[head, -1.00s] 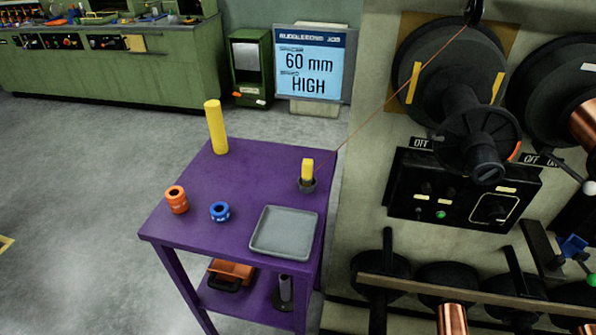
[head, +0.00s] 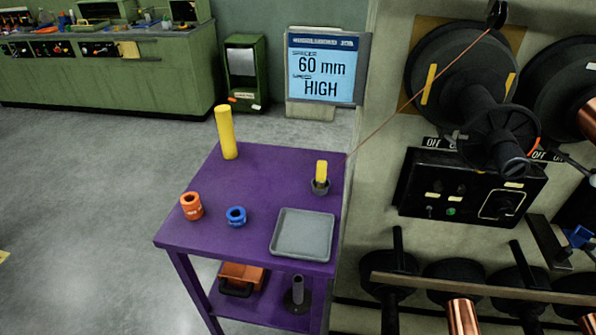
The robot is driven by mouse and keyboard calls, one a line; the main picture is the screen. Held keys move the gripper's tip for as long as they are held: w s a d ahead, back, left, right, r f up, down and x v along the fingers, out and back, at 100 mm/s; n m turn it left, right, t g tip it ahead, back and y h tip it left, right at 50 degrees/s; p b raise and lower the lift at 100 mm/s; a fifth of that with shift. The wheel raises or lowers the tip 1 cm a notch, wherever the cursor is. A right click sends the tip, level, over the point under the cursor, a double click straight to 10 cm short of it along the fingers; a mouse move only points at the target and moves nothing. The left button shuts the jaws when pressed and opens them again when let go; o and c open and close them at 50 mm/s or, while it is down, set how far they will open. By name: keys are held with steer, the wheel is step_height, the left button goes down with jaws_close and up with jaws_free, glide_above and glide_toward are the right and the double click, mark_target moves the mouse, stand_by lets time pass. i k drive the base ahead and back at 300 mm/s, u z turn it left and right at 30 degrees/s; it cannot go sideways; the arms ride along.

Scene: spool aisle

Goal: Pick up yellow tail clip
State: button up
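A small yellow piece (head: 321,172), which looks like the yellow tail clip, stands upright in a dark round holder (head: 320,187) near the right edge of the purple table (head: 265,178). A taller yellow cylinder (head: 226,132) stands at the table's back left. My gripper is not in the head view.
An orange ring (head: 191,206), a blue ring (head: 236,216) and a grey tray (head: 303,234) sit on the table's front half. A copper wire (head: 420,93) runs down from the spool rack towards the table's back right corner. The rack with a black control box (head: 470,188) stands close on the right. Grey floor (head: 80,210) is clear on the left.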

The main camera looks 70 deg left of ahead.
mark_target(320, 175)
steer(key=z, duration=0.2)
steer(key=k, duration=0.2)
steer(key=u, duration=2.65)
steer(key=k, duration=0.6)
steer(key=z, duration=0.05)
steer(key=i, duration=0.5)
